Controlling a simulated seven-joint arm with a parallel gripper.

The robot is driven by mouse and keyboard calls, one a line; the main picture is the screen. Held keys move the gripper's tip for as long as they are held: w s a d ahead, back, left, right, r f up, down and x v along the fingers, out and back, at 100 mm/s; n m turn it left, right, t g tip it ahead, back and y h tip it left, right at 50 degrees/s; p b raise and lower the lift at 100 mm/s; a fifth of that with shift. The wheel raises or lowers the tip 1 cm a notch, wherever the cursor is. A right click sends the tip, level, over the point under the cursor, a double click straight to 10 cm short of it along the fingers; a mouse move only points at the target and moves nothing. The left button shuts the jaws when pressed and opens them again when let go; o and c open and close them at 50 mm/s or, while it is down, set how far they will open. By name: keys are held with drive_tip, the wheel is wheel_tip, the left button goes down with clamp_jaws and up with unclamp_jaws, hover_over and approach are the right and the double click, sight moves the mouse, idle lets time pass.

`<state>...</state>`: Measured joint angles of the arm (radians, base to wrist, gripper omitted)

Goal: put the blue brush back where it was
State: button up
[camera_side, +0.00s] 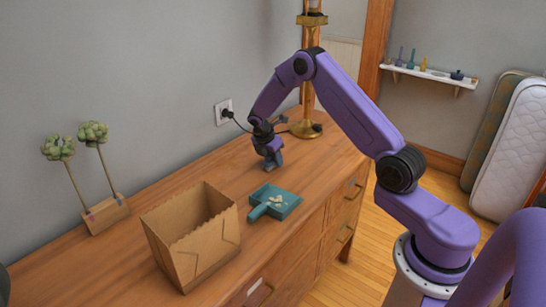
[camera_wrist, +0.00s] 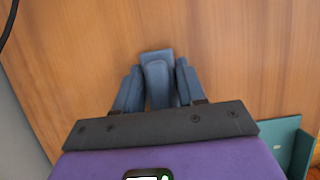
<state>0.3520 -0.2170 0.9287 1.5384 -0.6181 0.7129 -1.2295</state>
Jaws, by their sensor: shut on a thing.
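My gripper (camera_side: 268,146) is over the far part of the wooden dresser top, pointing down. It is shut on the blue brush (camera_side: 273,160). In the wrist view the brush (camera_wrist: 157,82) sits between the two fingers of my gripper (camera_wrist: 158,88), with its wider end beyond them. I cannot tell whether the brush touches the wood. A teal dustpan (camera_side: 287,199) with pale scraps in it lies on the dresser, nearer the camera than my gripper. Its edge shows at the lower right of the wrist view (camera_wrist: 290,140).
An open paper bag (camera_side: 195,240) stands left of the dustpan. A wooden block with two green-topped stems (camera_side: 108,214) is by the wall. A brass lamp base (camera_side: 308,130) and cord stand behind my gripper. The dresser top (camera_side: 222,163) between block and gripper is clear.

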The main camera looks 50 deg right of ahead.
drive_tip(key=shift+f, duration=0.1)
drive_tip(key=o, duration=1.3)
drive_tip(key=v, duration=1.7)
drive_tip(key=s+a+r+y, duration=0.1)
drive_tip(key=s+a+r, duration=0.1)
drive_tip(key=s+a, duration=0.5)
drive_tip(key=s+a+r+m+t+y, duration=0.1)
drive_tip(key=s+a+m, duration=0.1)
drive_tip(key=s+a, duration=0.55)
drive_tip(key=s+a+r+m+y, duration=0.15)
drive_tip(key=s+a, duration=0.25)
drive_tip(key=s, duration=0.7)
drive_tip(key=s+d+f+m+y, duration=0.1)
drive_tip(key=s+f+m, duration=0.1)
drive_tip(key=s, duration=1.2)
drive_tip(key=shift+d+f+g, duration=0.25)
drive_tip(key=shift+d+g, duration=0.1)
drive_tip(key=shift+g, duration=0.05)
